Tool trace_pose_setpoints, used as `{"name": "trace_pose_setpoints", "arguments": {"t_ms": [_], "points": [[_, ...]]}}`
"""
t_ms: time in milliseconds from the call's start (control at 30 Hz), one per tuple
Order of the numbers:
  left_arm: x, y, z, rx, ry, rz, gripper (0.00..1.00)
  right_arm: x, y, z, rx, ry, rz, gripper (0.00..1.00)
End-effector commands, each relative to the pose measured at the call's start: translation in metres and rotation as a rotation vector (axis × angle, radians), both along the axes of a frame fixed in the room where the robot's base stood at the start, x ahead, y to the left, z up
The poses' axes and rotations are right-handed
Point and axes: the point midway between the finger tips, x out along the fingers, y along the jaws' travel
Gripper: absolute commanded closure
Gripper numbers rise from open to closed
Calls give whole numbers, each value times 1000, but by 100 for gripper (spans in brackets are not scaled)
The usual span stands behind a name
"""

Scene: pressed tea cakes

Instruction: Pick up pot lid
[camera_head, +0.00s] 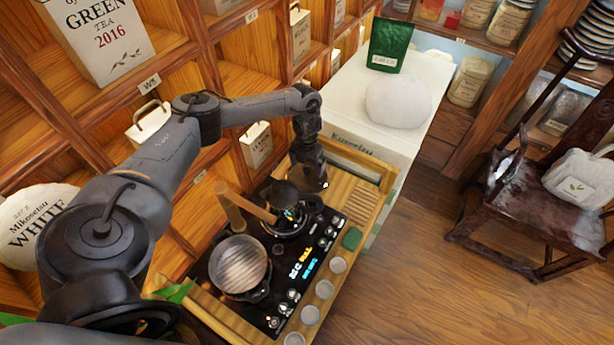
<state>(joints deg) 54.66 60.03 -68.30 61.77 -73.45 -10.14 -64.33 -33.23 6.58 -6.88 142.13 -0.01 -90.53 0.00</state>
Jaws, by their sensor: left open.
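A round pot (263,291) stands on the black stove top (225,290), with a pale, ribbed round surface (239,263) showing at its top. I cannot tell whether that surface is a lid or the inside of the pot. A second, dark vessel (285,192) stands farther back on the stove, partly hidden by my arm. Wooden handles (248,206) show between the two. My left gripper (293,213) is open and points down over the dark vessel's area, apart from the ribbed surface. Its fingertips are small and partly hidden. My right gripper is not in view.
Several small cups (323,289) line the right edge of the wooden tray (381,195), with a green block (351,238) near them. A wooden shelf (110,150) with tins stands close on the left. A white box (360,120) stands behind.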

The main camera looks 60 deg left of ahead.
Motion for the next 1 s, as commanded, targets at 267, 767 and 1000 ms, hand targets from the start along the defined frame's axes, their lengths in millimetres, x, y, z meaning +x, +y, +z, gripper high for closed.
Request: {"name": "trace_pose_setpoints", "arguments": {"t_ms": [267, 767, 1000], "points": [[-1, 0, -31, 1, 2, 1, 0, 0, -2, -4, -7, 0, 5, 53], [0, 0, -33, 1, 0, 0, 32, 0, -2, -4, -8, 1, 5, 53], [-1, 0, -34, 1, 2, -1, 69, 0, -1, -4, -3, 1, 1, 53]]}}
